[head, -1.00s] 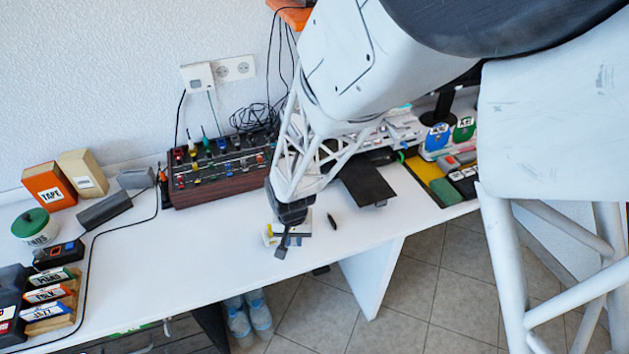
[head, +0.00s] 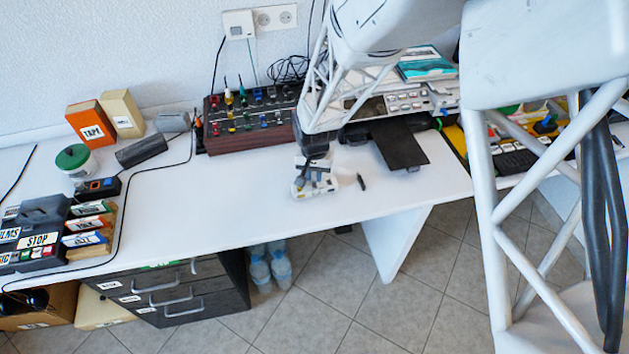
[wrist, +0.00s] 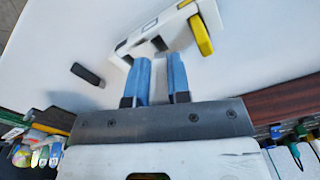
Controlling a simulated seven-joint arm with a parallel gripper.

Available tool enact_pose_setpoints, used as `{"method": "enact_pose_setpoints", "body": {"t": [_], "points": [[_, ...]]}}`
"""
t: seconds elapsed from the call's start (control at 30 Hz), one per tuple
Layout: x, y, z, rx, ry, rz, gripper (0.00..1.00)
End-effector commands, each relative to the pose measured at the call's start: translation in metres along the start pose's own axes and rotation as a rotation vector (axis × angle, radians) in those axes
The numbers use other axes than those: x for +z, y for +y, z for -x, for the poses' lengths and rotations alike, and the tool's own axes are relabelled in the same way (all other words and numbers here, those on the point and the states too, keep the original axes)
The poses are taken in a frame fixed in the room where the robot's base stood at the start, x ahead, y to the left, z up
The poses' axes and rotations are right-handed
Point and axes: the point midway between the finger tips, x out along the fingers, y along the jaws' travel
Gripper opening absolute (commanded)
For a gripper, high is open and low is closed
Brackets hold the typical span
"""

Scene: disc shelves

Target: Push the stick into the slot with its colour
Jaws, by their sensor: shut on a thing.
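A small white block (head: 318,190) with dark openings stands on the white table below my gripper (head: 316,163). It also shows in the wrist view (wrist: 140,37), with a yellow piece (wrist: 201,35) at its right part. My gripper (wrist: 160,78) has two blue fingers in the wrist view, pointing at the block. Whether the stick touches the block cannot be told. A black stick (head: 361,181) lies on the table right of the block, also in the wrist view (wrist: 88,74).
A mixer with a wooden side (head: 250,118) stands behind the block. A dark flat panel (head: 402,146) juts out at the right. A black cable crosses the table at left, near a jar (head: 76,162) and boxes. The table (head: 225,205) is clear left of the block.

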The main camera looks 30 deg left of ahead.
Motion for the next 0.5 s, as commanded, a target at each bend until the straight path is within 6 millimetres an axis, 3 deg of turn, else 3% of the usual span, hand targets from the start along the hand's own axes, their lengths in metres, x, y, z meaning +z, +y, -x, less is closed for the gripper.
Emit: {"method": "enact_pose_setpoints", "body": {"t": [0.5], "points": [[0.001, 0.0, -0.036, 0.001, -0.001, 0.0, 0.0]]}}
